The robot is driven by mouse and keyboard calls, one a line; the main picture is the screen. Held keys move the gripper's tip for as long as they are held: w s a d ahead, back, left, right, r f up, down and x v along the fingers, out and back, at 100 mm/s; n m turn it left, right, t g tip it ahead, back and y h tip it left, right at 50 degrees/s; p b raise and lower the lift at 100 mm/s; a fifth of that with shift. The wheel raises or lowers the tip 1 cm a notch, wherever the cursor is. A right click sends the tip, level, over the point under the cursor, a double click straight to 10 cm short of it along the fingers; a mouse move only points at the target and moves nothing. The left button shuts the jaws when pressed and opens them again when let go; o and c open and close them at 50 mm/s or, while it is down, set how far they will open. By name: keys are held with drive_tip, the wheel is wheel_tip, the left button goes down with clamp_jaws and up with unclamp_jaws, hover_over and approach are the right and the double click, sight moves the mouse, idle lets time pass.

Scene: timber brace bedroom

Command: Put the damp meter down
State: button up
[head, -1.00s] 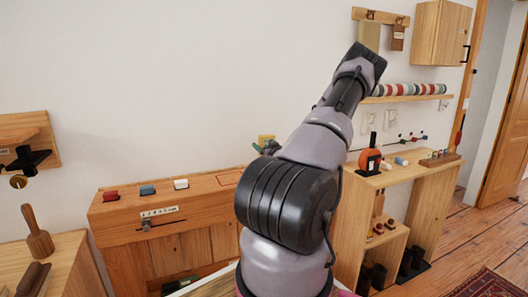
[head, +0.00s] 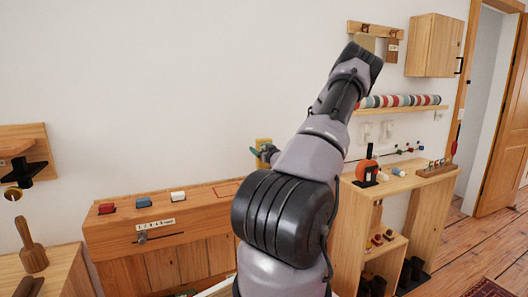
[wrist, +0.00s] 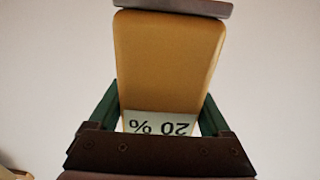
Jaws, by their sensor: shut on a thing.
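The damp meter (wrist: 170,60) is a yellow-orange block with a grey end and a pale label reading "20 %", upside down in the wrist view. My gripper (wrist: 157,112) has its green fingers on both sides of the meter and is shut on it. In the head view the yellow meter (head: 263,143) shows small beside my arm, against the white wall and above the back of the long wooden cabinet (head: 185,222). My arm hides part of the gripper there.
A red-outlined rectangle (head: 227,190) marks a bare part of the cabinet top. Red, blue and white blocks (head: 142,202) stand left of it. A wooden bench (head: 400,183) at right holds an orange tool (head: 367,170) and small items. A mallet (head: 30,250) stands at left.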

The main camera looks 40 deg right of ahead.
sight(261, 163)
drive_tip(key=shift+r, duration=1.45)
wheel_tip(261, 163, down, 10)
drive_tip(key=shift+r, duration=0.25)
drive_tip(key=shift+f, duration=0.1)
drive_tip(key=o, duration=1.3)
drive_tip(key=v, duration=1.2)
drive_tip(key=shift+a, duration=0.1)
drive_tip(key=shift+s, duration=0.1)
